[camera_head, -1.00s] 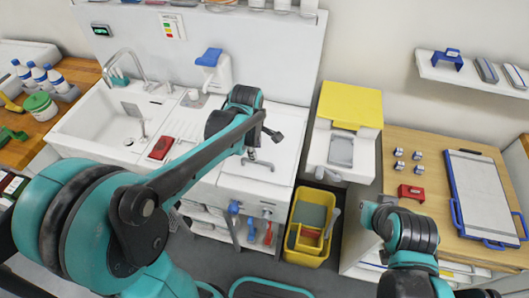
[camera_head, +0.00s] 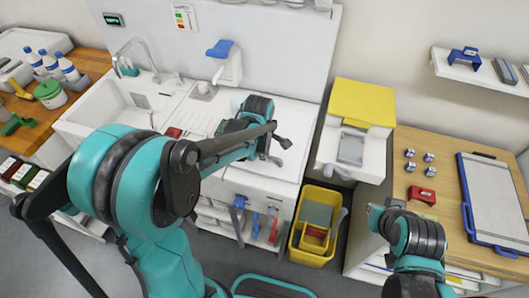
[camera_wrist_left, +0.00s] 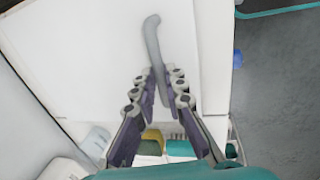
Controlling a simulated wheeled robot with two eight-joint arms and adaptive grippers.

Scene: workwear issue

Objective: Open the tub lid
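A white flat panel, which looks like the tub lid (camera_head: 290,172), is level with the counter right of the sink. It also fills much of the left wrist view (camera_wrist_left: 85,45). A curved grey handle (camera_wrist_left: 153,42) lies over it. My left gripper (camera_head: 277,146) is low over this panel. In the left wrist view its fingers (camera_wrist_left: 158,78) are close together, one either side of the handle's lower end. Whether they press on it is unclear. My right gripper is at the end of the right arm (camera_head: 374,210), in front of the right-hand counter; its fingers cannot be made out.
The sink basin (camera_head: 122,105) and tap are to the left. A white tub with a green lid (camera_head: 49,89) stands on the left wooden counter. A yellow bucket (camera_head: 316,225) stands on the floor. The right wooden counter holds a red box (camera_head: 421,195) and a clipboard (camera_head: 493,200).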

